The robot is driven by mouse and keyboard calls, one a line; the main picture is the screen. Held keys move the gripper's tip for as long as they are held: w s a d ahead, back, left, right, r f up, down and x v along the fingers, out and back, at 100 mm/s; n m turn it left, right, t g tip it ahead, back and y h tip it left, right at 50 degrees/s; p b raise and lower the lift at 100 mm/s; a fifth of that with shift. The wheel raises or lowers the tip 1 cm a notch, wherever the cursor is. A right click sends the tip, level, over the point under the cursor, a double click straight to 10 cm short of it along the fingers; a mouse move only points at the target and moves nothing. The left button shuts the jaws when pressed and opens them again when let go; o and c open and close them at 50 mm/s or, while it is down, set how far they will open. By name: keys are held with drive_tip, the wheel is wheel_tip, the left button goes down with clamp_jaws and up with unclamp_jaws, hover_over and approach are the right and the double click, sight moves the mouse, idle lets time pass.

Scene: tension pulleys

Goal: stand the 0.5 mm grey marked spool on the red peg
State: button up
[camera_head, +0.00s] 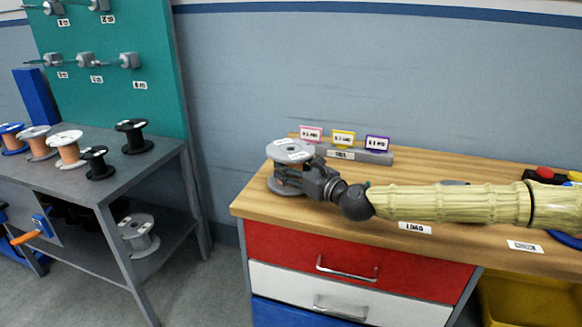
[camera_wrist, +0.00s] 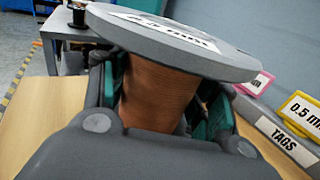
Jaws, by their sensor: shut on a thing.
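The grey spool (camera_head: 290,150) has copper-coloured wire and a white label on its top flange; it is upright at the left end of the wooden bench. In the wrist view the spool (camera_wrist: 175,42) fills the middle, and its label is partly readable as "0.5 mm". My gripper (camera_head: 288,172) is shut on the spool's wound core, between the flanges, with one finger on each side. The lower flange is partly hidden by my gripper, and I cannot tell whether it touches the bench. I cannot make out a red peg in either view.
A grey tag holder (camera_head: 372,157) with pink, yellow and purple tags stands just behind the spool. A grey table (camera_head: 150,170) at left carries several spools, with another grey spool (camera_head: 139,235) on its lower shelf. A floor gap separates table and bench.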

drive_tip(key=shift+s+f, duration=0.1)
drive_tip(key=shift+f, duration=0.2)
idle(0.4)
drive_tip(key=o, duration=1.6)
drive_tip(key=shift+c, duration=0.2)
drive_tip(key=shift+v, duration=6)
